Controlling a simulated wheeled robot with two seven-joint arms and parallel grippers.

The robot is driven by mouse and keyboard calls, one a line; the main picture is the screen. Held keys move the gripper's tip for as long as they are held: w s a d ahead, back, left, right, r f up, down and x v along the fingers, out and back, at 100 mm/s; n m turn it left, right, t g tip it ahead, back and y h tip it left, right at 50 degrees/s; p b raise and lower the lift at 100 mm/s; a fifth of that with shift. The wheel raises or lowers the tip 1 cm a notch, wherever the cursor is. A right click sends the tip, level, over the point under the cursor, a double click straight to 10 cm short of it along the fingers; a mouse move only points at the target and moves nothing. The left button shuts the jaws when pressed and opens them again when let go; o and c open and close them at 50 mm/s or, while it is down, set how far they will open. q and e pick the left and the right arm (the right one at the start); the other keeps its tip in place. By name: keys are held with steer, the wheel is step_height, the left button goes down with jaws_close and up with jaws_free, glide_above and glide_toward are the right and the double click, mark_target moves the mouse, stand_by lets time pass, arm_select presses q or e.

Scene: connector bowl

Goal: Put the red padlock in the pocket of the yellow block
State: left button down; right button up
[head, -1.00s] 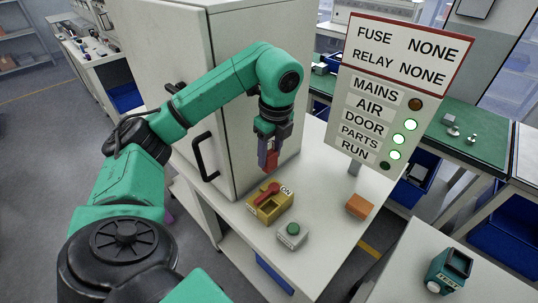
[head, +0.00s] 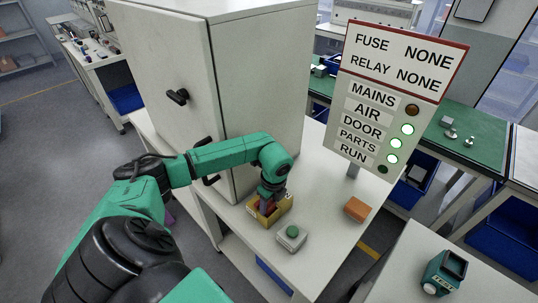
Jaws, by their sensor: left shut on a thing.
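The yellow block (head: 266,221) stands on the white table beside the grey cabinet. My left gripper (head: 268,204) points down at the block and is shut on the red padlock (head: 267,208). Only a little red shows between the fingers, low at the block's top. The gripper and wrist hide most of the block's top, its pocket and its red lever. I cannot tell how deep the padlock sits in the pocket. My right gripper is not in view.
A grey box with a green button (head: 291,236) sits just right of the block. An orange block (head: 357,209) lies farther right. A sign panel (head: 390,100) stands behind it. The cabinet (head: 240,90) rises close behind my left arm. A green TEST device (head: 442,270) is on another table.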

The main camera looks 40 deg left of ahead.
arm_select(q)
steer(key=shift+f, duration=0.15)
steer(key=shift+c, duration=1.7)
jaws_free()
steer(key=shift+r, duration=0.4)
step_height(320, 180, up, 12)
steer(key=d+b, duration=0.1)
steer(key=b, duration=0.1)
steer(key=shift+d+f+b, duration=0.2)
steer(key=shift+d+b, duration=0.05)
steer(key=shift+b, duration=0.05)
steer(key=shift+s+f, duration=0.1)
steer(key=shift+s, duration=0.05)
